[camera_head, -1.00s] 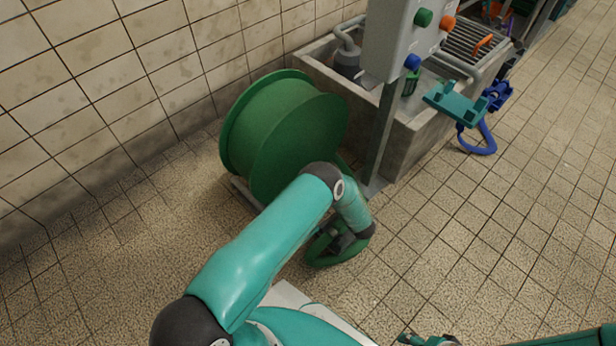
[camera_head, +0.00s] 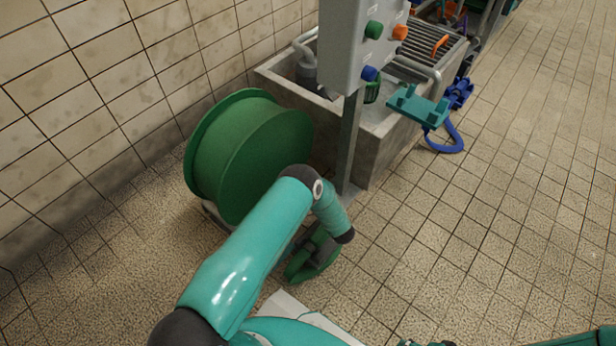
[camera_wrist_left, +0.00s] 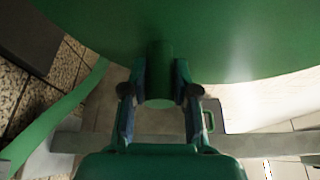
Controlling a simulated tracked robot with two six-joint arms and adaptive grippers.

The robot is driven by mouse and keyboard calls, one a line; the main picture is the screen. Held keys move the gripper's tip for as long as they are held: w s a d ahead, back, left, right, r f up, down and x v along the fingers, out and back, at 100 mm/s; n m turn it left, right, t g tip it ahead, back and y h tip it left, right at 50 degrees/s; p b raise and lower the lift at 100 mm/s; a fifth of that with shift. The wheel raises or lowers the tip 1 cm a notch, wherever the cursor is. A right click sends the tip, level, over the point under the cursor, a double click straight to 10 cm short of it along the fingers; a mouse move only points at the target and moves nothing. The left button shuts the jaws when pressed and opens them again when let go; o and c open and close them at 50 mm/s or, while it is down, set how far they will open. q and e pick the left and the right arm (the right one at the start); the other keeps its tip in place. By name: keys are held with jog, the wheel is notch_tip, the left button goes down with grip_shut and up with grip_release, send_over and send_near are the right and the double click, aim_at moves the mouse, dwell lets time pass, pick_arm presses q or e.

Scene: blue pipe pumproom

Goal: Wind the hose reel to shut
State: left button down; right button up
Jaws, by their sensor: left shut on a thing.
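The green hose reel (camera_head: 250,152) stands on the floor by the tiled wall, its wide drum tilted in the head view. My left arm reaches across in front of it, and my left gripper (camera_head: 318,246) is low at its near right side, partly hidden by the wrist. In the left wrist view my left gripper (camera_wrist_left: 160,100) is shut on a short green round handle (camera_wrist_left: 160,62), one finger on each side. The reel's large green disc (camera_wrist_left: 225,38) fills the top there. Only a sliver of my right gripper (camera_head: 430,342) shows at the bottom edge; its fingers are unclear.
A grey control box (camera_head: 352,45) on a post (camera_head: 350,140) stands right of the reel, before a concrete trough (camera_head: 378,165). A teal bracket (camera_head: 418,106) and a blue hose (camera_head: 445,142) are at the trough's right. Tiled floor (camera_head: 490,220) to the right is clear.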

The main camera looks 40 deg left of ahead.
pick_arm(q)
jog(key=shift+a+r, duration=0.1)
jog(key=shift+a, duration=0.1)
jog(key=c, duration=0.9)
grip_release()
jog(key=shift+s, duration=0.1)
jog(key=shift+d, duration=0.1)
jog(key=shift+s+d, duration=0.15)
jog(key=shift+d, duration=0.4)
jog(key=v, duration=1.1)
